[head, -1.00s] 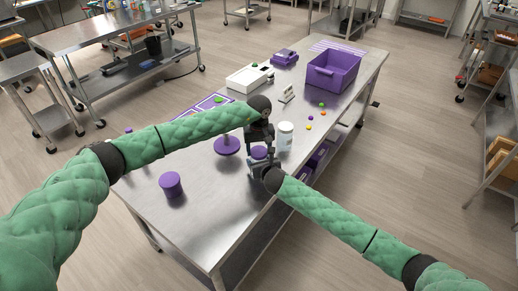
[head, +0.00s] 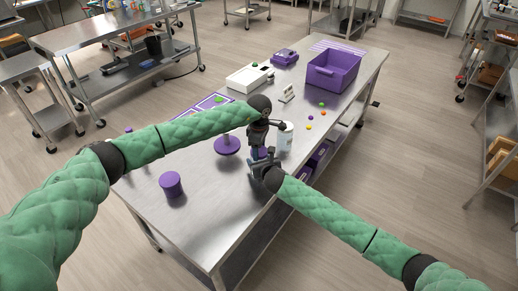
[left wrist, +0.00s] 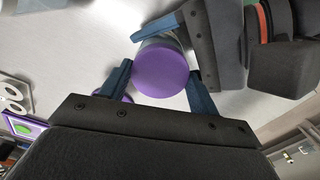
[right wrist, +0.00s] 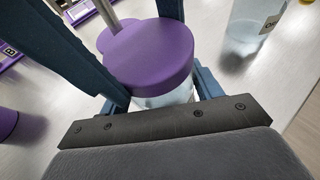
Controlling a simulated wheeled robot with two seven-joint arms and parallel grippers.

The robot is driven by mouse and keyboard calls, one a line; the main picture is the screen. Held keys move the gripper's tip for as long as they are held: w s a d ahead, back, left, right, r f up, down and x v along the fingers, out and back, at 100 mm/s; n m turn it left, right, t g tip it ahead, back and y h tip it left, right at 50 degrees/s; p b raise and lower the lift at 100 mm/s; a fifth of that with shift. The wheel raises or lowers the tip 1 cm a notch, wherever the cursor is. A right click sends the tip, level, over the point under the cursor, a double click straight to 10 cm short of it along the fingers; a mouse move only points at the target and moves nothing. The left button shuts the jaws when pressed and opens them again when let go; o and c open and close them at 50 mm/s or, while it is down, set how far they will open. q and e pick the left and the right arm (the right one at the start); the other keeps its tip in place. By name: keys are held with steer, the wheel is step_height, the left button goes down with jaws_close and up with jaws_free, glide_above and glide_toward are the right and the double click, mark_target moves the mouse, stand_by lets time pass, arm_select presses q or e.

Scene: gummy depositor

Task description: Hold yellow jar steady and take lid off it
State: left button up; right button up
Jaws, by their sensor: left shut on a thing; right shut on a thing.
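The jar's purple lid shows from above in the left wrist view (left wrist: 160,72) and from the side in the right wrist view (right wrist: 155,62). It sits on the pale, see-through jar (right wrist: 170,97); I see no clear yellow on the jar. My left gripper (head: 260,148) comes down from above and is shut on the lid, its blue fingers on opposite sides. My right gripper (head: 257,165) is shut on the jar body below the lid. In the head view the grippers hide most of the jar.
Another clear labelled jar (head: 286,137) stands close behind. A purple disc with a post (head: 227,146) is left of the grippers. A purple round container (head: 171,184) stands nearer. A purple bin (head: 333,70) and small coloured balls (head: 309,127) lie farther back.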

arm_select(q)
steer(key=shift+d+n, duration=0.1)
steer(key=shift+n, duration=0.4)
steer(key=o, duration=1.1)
steer(key=shift+r, duration=0.1)
